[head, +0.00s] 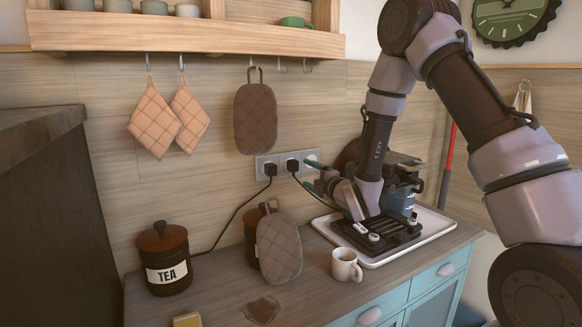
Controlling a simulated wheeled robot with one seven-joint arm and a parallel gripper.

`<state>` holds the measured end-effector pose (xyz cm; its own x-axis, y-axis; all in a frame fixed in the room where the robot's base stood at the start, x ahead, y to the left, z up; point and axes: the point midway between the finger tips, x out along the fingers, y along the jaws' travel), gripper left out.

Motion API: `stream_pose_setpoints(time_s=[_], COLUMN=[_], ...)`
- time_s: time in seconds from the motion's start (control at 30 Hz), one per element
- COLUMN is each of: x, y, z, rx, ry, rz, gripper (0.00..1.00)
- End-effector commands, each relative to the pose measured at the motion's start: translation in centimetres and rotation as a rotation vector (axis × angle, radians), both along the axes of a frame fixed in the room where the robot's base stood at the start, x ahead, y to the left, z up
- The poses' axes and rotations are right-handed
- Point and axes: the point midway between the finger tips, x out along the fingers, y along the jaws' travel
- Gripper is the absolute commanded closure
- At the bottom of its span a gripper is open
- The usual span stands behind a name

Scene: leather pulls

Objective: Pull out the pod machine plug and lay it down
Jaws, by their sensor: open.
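A grey socket strip (282,162) is on the wooden back wall. Two black plugs sit in it, a left plug (270,169) and a right plug (292,165). The right plug's black cable runs down and right, behind my gripper, toward a dark machine (404,200) on a white tray (442,231); its far end is hidden. The left plug's cable runs down to the counter, toward the tea canister. My gripper (313,176) is open, just right of the right plug, its greenish fingers pointing left. My arm hides much of the machine. No contact with a plug is visible.
A tea canister (166,262), a second dark jar (252,238), a leaning quilted mitt (279,247) and a mug (346,265) stand on the counter. Another mitt (255,118) hangs above the sockets. A brown stain (262,309) marks clear counter in front.

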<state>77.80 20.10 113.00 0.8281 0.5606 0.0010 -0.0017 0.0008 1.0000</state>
Motion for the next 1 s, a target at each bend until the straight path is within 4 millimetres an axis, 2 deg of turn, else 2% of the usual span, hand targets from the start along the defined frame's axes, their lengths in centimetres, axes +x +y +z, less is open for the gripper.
stream_pose_setpoints(time_s=[0.27,0.7,1.0], x=[0.9,5.9,7.4], y=[0.6,3.9,5.0], z=[0.0,0.0,0.0], rx=[0.002,0.001,0.0], ry=[0.001,0.0,0.001], rz=[0.0,0.0,-0.001], gripper=[0.2,0.2,0.2])
